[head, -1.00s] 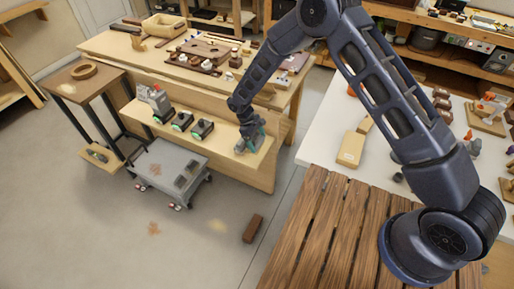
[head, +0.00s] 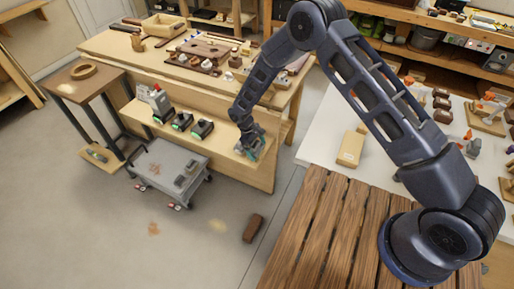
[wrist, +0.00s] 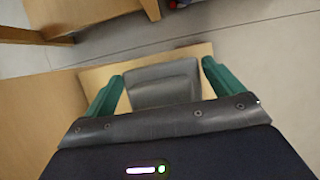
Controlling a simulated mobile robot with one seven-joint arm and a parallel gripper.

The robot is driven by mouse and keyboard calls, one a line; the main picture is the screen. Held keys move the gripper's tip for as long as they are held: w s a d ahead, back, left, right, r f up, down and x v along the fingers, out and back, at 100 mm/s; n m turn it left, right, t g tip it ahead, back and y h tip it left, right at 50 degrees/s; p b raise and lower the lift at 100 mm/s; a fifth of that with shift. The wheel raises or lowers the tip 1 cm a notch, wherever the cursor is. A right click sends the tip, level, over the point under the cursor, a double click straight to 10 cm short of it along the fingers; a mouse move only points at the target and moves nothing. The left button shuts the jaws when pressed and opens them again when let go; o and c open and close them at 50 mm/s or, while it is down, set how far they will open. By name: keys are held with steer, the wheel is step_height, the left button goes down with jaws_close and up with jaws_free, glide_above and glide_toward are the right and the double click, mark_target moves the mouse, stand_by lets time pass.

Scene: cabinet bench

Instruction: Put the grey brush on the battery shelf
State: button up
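The battery shelf (head: 222,148) is the pale wooden ledge on the front of the workbench. My gripper (head: 249,152) is low over its right end, with teal fingers. In the wrist view a grey block-like thing, apparently the grey brush (wrist: 163,84), lies between the fingertips (wrist: 163,72), over pale wood. The fingers stand apart, with a narrow gap showing on each side of it. Its near end is hidden by the gripper body. In the head view my gripper largely hides it.
Several batteries or chargers (head: 182,121) stand on the shelf to the left of my gripper. A grey cart (head: 165,165) stands below and in front. A brown block (head: 253,228) lies on the floor. A slatted wooden table (head: 325,225) is at right.

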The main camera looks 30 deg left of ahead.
steer(key=shift+o, duration=0.3)
steer(key=v, duration=1.2)
steer(key=shift+r, duration=0.15)
